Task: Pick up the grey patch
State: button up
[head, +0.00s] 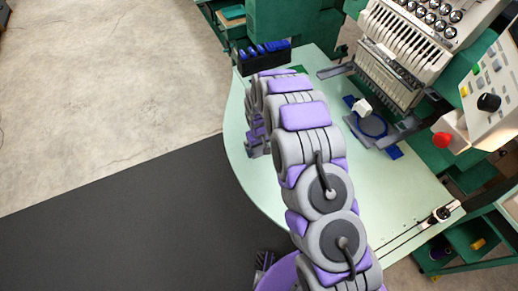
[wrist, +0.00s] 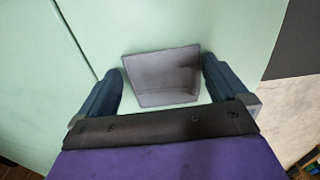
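The grey patch (wrist: 162,76) lies on the pale green table (wrist: 190,22) in the wrist view, between and slightly beyond my fingers. It is a four-sided piece with a darker lower right part. My gripper (wrist: 161,82) is open, with one dark blue finger on each side of the patch and a gap on both sides. I cannot tell how high the fingertips are above the table. In the head view my arm bends down over the table (head: 240,150) and hides the patch and the gripper.
An embroidery machine (head: 405,45) stands at the back right, with a blue hoop (head: 372,125) below its needles. A dark holder with blue items (head: 264,54) stands at the table's far left edge. Dark matting (head: 120,220) covers the floor at left.

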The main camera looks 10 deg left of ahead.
jog(key=shift+a, duration=0.35)
jog(key=shift+c, duration=1.4)
jog(key=shift+w+d, duration=0.1)
jog(key=shift+d, duration=0.1)
jog(key=c, duration=0.4)
jog(key=shift+d+r, duration=0.1)
jog(key=shift+c, duration=0.2)
